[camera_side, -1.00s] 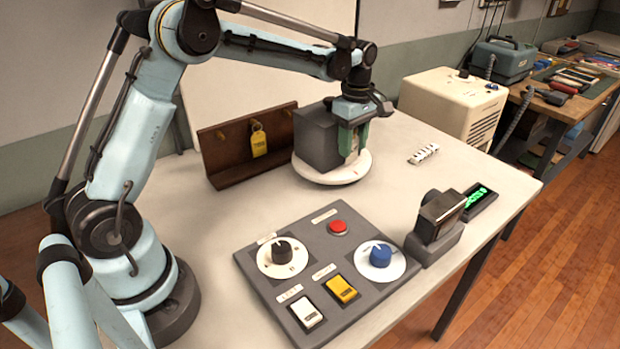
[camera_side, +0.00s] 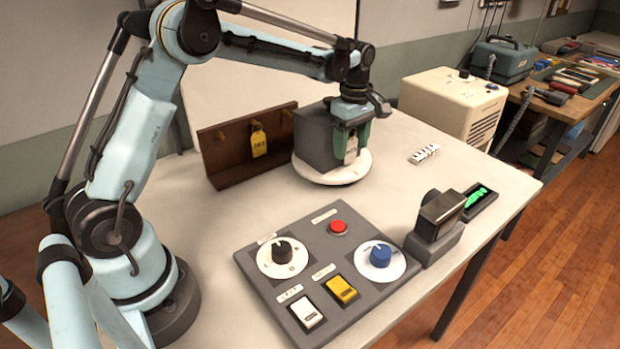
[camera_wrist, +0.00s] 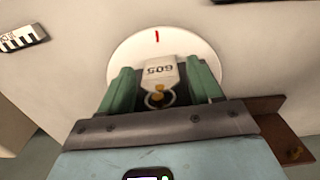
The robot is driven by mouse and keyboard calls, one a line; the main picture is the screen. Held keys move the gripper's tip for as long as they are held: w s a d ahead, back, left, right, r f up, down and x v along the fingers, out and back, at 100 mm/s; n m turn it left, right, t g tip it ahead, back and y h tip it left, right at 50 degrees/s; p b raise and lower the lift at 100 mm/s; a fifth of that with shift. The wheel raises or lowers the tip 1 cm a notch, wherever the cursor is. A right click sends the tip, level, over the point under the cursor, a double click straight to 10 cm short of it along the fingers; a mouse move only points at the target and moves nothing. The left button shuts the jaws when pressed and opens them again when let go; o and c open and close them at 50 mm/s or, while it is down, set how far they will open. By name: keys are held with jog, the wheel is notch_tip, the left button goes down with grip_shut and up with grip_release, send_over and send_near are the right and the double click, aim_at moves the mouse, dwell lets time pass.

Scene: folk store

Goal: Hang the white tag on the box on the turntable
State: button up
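The grey box (camera_side: 318,137) stands on the round white turntable (camera_side: 332,173) at the back of the table. The white tag (camera_side: 351,151) hangs upright at the box's right-hand face in the side view. In the wrist view, the white tag (camera_wrist: 160,72) reads 605 and has a ring with a small yellow part at its end. My gripper (camera_side: 350,140) is at that face, its green fingers apart on either side of the tag. The wrist view shows gaps between tag and fingers (camera_wrist: 163,80). What the ring sits on is hard to see.
A brown peg rack (camera_side: 228,165) with a yellow tag (camera_side: 259,143) stands left of the turntable. A control panel (camera_side: 325,270) with knobs and switches lies in front. A small screen stand (camera_side: 437,225) and a white machine (camera_side: 455,100) are to the right.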

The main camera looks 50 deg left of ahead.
jog(key=shift+o, duration=0.4)
notch_tip(320, 180, up, 12)
jog(key=shift+f, duration=0.2)
jog(key=shift+s+d+r, duration=0.1)
jog(key=shift+s+r, duration=0.1)
jog(key=shift+r, duration=0.15)
jog(key=s+d+f+m+t, duration=0.3)
jog(key=s+m, duration=0.6)
jog(key=s+d+f+m+t, duration=0.3)
jog(key=s+m+t, duration=0.1)
jog(key=s+m, duration=0.5)
jog(key=shift+s+d+f+m, duration=0.2)
jog(key=shift+s+d+m, duration=0.15)
jog(key=shift+s, duration=0.45)
dwell(0.6)
